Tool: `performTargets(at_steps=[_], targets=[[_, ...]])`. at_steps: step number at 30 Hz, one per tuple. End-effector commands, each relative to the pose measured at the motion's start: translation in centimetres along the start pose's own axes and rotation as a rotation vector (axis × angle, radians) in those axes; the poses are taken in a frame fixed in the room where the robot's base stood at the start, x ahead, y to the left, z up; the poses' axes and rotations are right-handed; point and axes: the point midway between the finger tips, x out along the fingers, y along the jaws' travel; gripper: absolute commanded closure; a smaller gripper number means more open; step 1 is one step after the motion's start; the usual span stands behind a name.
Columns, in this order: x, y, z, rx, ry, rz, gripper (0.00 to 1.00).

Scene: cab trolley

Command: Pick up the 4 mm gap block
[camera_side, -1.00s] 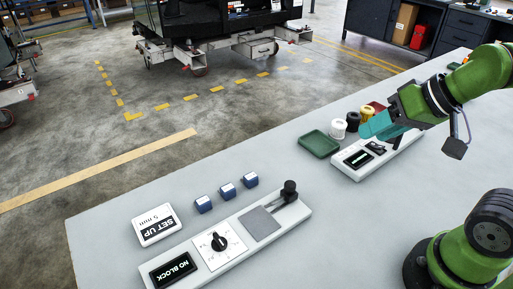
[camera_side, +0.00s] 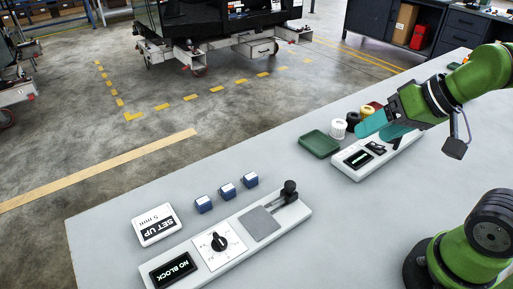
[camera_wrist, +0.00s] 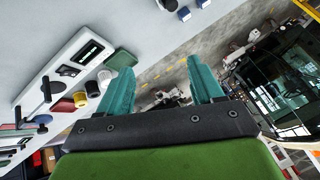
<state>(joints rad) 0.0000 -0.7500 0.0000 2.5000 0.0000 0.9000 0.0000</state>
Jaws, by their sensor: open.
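Three small blue blocks with pale tops stand in a row on the grey bench: a near one (camera_side: 203,204), a middle one (camera_side: 228,191) and a far one (camera_side: 250,180). No size marking is readable on them, so I cannot tell which is the 4 mm one. Blue blocks also show at the top of the wrist view, one of them whole (camera_wrist: 184,14). My gripper (camera_side: 384,128) is open and empty, high at the right, well away from the blocks. Its teal fingers (camera_wrist: 162,88) are spread apart in the wrist view.
A long base carries a "NO BLOCK" display (camera_side: 173,270), a dial (camera_side: 219,243), a grey plate (camera_side: 259,224) and a black-knobbed lever (camera_side: 289,190). A "SET UP 5 mm" sign (camera_side: 156,224) lies nearby. A green tray (camera_side: 319,144), spools (camera_side: 338,129) and another display unit (camera_side: 358,157) are near my gripper.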

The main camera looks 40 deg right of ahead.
Motion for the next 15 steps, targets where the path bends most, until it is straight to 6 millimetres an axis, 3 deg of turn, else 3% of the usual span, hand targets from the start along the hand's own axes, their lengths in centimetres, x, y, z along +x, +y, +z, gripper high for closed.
performTargets(at_steps=[7, 15], targets=[[1.9, -0.6, 0.4, -0.023, -0.089, 0.012, 0.34], [7.2, -5.1, -3.9, -0.128, -0.294, 0.070, 0.34]])
